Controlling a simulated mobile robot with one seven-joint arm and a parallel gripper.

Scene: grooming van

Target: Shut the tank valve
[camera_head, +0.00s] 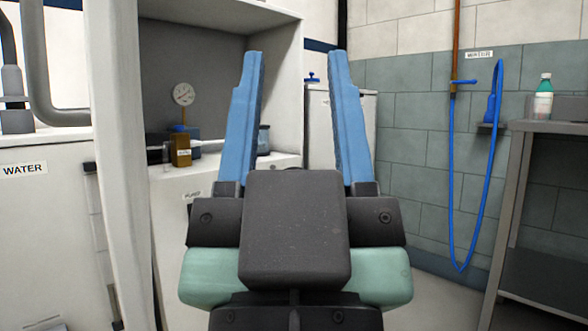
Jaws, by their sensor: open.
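No part is marked as the tank valve, and I cannot tell which fitting it is. A white tank (40,200) labelled WATER stands at the left, with thick grey pipes (45,75) above it. A small blue knob (311,77) sits on a white cabinet-like body (318,125), seen between and behind my fingers. A blue lever (463,82) is on the copper pipe (456,40) at the right wall. My gripper (296,55) points forward with its two blue fingers wide apart and nothing between them. It hides part of the white body behind it.
A round gauge (183,94) and a brown box (181,150) stand in the white alcove at the left. A white post (120,160) rises beside it. A blue hose (452,190) hangs on the tiled wall. A grey table (545,127) with a bottle (544,98) stands at the right.

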